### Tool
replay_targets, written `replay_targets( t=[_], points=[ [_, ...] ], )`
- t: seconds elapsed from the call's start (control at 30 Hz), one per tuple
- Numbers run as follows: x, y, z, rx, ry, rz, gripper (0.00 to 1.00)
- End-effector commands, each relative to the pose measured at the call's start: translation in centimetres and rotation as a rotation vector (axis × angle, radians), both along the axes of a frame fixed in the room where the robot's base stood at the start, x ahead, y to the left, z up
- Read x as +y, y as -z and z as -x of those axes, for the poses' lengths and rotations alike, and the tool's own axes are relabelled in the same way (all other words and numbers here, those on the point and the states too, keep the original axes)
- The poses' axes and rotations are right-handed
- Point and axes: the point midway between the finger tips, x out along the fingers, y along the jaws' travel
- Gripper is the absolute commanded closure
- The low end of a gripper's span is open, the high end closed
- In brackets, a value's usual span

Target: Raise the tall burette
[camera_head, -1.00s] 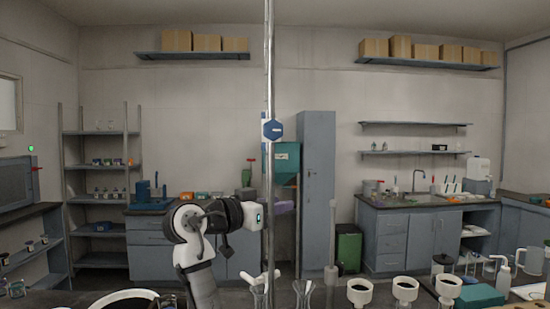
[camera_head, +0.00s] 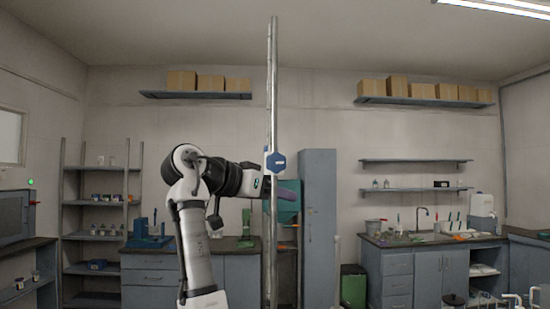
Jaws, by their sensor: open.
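The tall burette (camera_head: 269,85) is a slim upright tube beside a grey stand rod (camera_head: 275,60), rising well above my arm. The two run so close that I cannot clearly separate them lower down. A blue hexagonal clamp (camera_head: 275,162) sits on the rod. My gripper (camera_head: 268,190) is level with the stretch just below the clamp, coming in from the left. Its jaws are open; the fingertips are hard to make out against the rod and the teal machine, and I cannot tell whether they touch the tube. The burette's lower end is out of view.
A teal machine (camera_head: 288,212) stands behind the rod, with a tall grey cabinet (camera_head: 318,225) right of it. Shelves (camera_head: 100,202) stand at the left. A sink counter (camera_head: 430,240) is at the right.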

Motion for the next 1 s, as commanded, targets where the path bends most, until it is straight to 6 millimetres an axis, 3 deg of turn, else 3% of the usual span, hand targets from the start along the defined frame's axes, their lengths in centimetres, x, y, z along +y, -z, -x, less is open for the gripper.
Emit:
replay_targets(
  t=[0.03, 0.2, 0.47, 0.5, 1.0],
  points=[
    [0.0, -8.4, -0.4, -0.184, -0.082, 0.216, 0.66],
    [0.0, -9.3, -0.2, -0.188, -0.079, 0.218, 0.66],
    [0.0, -9.5, -0.2, -0.188, -0.081, 0.219, 0.66],
    [-0.5, -2.8, 0.9, -0.028, 0.027, -0.004, 0.66],
    [2.2, -2.3, 2.7, -0.03, 0.025, -0.008, 0.66]
  ],
)
